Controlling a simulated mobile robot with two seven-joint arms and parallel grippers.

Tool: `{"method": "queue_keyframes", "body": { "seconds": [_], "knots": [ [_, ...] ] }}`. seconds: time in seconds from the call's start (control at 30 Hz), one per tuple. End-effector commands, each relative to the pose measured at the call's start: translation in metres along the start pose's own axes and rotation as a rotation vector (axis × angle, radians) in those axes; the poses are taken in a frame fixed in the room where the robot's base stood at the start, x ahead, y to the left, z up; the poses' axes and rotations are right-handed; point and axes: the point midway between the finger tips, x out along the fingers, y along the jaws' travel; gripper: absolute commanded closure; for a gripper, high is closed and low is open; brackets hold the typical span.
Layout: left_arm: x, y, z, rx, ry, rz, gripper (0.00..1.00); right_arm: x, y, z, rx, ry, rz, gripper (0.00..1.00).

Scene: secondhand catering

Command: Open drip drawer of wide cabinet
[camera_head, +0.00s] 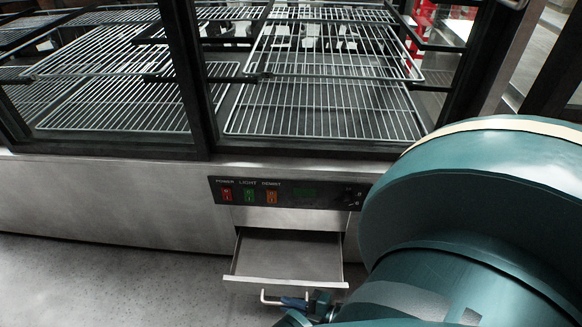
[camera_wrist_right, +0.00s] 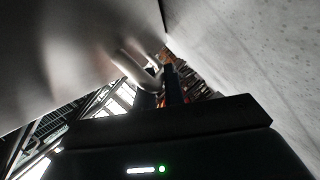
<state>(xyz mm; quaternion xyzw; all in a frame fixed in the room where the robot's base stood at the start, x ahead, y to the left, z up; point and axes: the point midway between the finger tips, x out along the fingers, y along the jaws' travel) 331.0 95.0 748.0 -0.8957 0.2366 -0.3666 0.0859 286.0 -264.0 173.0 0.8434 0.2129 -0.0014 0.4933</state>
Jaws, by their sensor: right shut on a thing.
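The wide cabinet (camera_head: 120,195) is a glass display case with a metal base. Its drip drawer (camera_head: 290,258), a shallow metal tray, stands out from the base below the control panel, with its inside showing. The drawer's bar handle (camera_head: 268,298) is at the front, below the lip. My right gripper (camera_head: 300,301) is at the handle and shut on it; my own arm hides much of it. In the right wrist view the handle (camera_wrist_right: 137,70) shows as a bent metal bar by the gripper's fingers (camera_wrist_right: 170,82). My left gripper is not in view.
A control panel (camera_head: 287,193) with red, green and orange switches and a dark knob sits above the drawer. Wire shelves (camera_head: 320,110) fill the case behind black frames. Grey speckled floor (camera_head: 110,285) is clear to the left of the drawer.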

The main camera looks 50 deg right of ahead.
Motion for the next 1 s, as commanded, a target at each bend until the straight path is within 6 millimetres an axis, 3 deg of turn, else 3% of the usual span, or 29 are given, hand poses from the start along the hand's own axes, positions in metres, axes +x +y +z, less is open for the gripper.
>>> {"method": "queue_keyframes", "body": {
  "seconds": [0.47,0.5,0.77,1.0],
  "knots": [
    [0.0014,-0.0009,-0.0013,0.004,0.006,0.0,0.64,-0.0013,-0.0005,0.0005,-0.001,-0.002,-0.002,1.0],
    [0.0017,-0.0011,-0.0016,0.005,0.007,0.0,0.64,-0.0013,-0.0005,0.0005,-0.001,-0.002,-0.002,0.88],
    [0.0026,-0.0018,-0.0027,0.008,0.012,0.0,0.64,-0.0007,-0.0002,0.0002,-0.001,-0.001,-0.001,0.68],
    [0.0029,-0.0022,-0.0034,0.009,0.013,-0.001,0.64,-0.0012,-0.0001,-0.0001,-0.001,0.0,0.0,0.68]
  ]
}}
